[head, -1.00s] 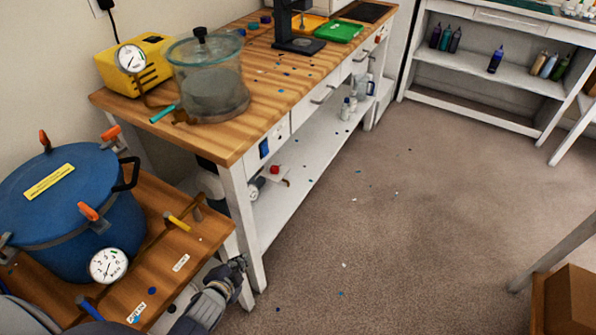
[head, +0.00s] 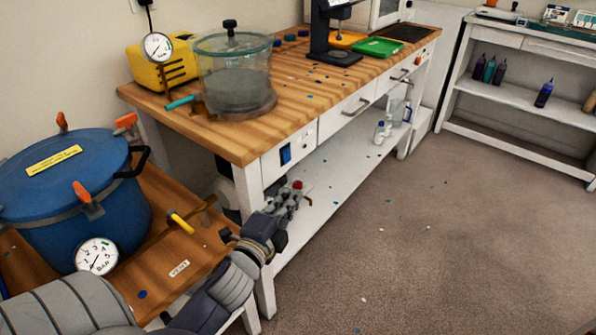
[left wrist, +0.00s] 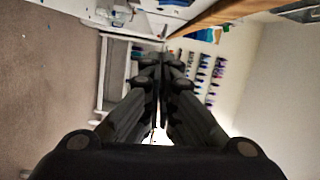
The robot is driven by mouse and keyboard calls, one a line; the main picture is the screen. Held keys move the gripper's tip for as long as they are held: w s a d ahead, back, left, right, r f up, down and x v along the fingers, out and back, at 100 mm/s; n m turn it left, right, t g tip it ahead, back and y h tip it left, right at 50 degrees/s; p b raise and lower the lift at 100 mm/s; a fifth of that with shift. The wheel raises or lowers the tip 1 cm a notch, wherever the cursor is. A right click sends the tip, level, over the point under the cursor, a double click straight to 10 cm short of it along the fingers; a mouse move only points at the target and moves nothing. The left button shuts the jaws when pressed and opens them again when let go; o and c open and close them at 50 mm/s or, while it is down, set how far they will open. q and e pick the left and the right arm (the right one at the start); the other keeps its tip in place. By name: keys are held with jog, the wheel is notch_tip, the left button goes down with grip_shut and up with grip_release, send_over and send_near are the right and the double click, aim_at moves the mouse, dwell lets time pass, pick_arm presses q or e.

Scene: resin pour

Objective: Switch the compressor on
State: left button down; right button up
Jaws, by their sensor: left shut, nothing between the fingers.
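The compressor is mostly hidden in the head view. A dark rounded body (head: 228,195), likely part of it, shows behind the bench's front leg, and a red knob (head: 297,184) shows just beyond my left fingers. My left gripper (head: 289,196) is shut and empty, in front of the lower shelf opening and below the bench top. Its fingers hide what lies directly behind them. The closed fingers (left wrist: 161,62) also fill the middle of the left wrist view. A blue switch (head: 285,154) sits on the bench's front panel, above the gripper. My right gripper is not in view.
A blue pressure pot (head: 75,190) with orange clamps stands on a low wooden cart at left. The bench (head: 222,140) carries a yellow pump (head: 150,62) and a clear chamber (head: 235,80). Bottles (head: 383,130) stand on its lower shelf. The floor at right is clear.

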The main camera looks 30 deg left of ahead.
aim_at(287, 155)
pick_arm(q)
jog(key=w+a+f, duration=0.1)
jog(key=w+a, duration=0.4)
jog(key=w, duration=0.5)
jog(key=shift+a+b, duration=0.35)
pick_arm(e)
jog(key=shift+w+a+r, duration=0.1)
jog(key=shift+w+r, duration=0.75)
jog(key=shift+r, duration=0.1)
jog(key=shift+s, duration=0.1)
